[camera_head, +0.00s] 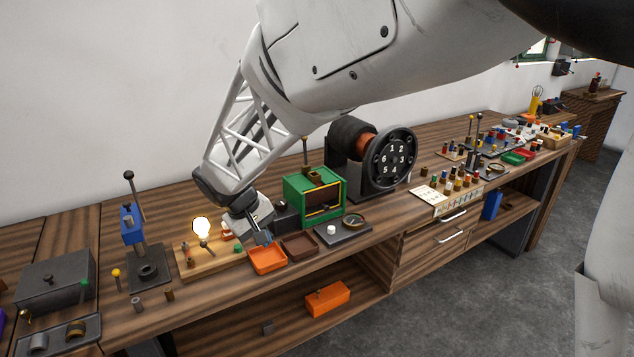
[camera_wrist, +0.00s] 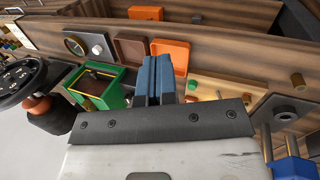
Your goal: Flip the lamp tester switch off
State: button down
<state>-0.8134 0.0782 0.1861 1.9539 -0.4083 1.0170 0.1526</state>
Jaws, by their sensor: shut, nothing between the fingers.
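The lamp tester is a wooden board (camera_head: 188,262) with a bulb (camera_head: 202,228) that glows yellow-white. A small green-tipped piece (camera_head: 239,248) stands at the board's right end; I cannot tell for certain that it is the switch. In the wrist view the board (camera_wrist: 228,90) lies right of my fingers, with a green tip (camera_wrist: 192,84) close beside them. My gripper (camera_head: 264,239) is shut and empty, above the bench between the board's right end and the orange tray. Its blue fingers also show in the wrist view (camera_wrist: 157,68). My gripper hides part of the board.
An orange tray (camera_head: 267,271) and a brown tray (camera_head: 313,241) lie at the bench's front edge. A green box machine (camera_head: 295,195) stands to the right. A blue press (camera_head: 131,222) stands left of the board. An orange box (camera_head: 328,298) sits on the lower shelf.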

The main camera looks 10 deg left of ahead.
aim_at(209, 249)
jog(key=s+a+f+n+t, duration=0.1)
jog(key=s+a+n, duration=0.1)
jog(key=a, duration=1)
jog(key=s+a+n+t+y, duration=0.1)
jog(key=s+a+n, duration=0.2)
jog(key=a, duration=1)
jog(key=shift+s+f+n, duration=0.15)
jog(key=shift+f+n, duration=0.2)
jog(key=shift+n, duration=0.45)
jog(key=shift+d+f, duration=0.1)
jog(key=x, duration=1)
jog(key=shift+w, duration=0.3)
jog(key=shift+w+d+r, duration=0.1)
jog(key=shift+w+r, duration=0.05)
jog(key=shift+w, duration=0.35)
jog(key=shift+w+d+r, duration=0.1)
jog(key=shift+w+r, duration=0.05)
jog(key=shift+w, duration=0.4)
jog(key=shift+w+d+r, duration=0.15)
jog(key=shift+w+d, duration=0.05)
jog(key=shift+w, duration=0.55)
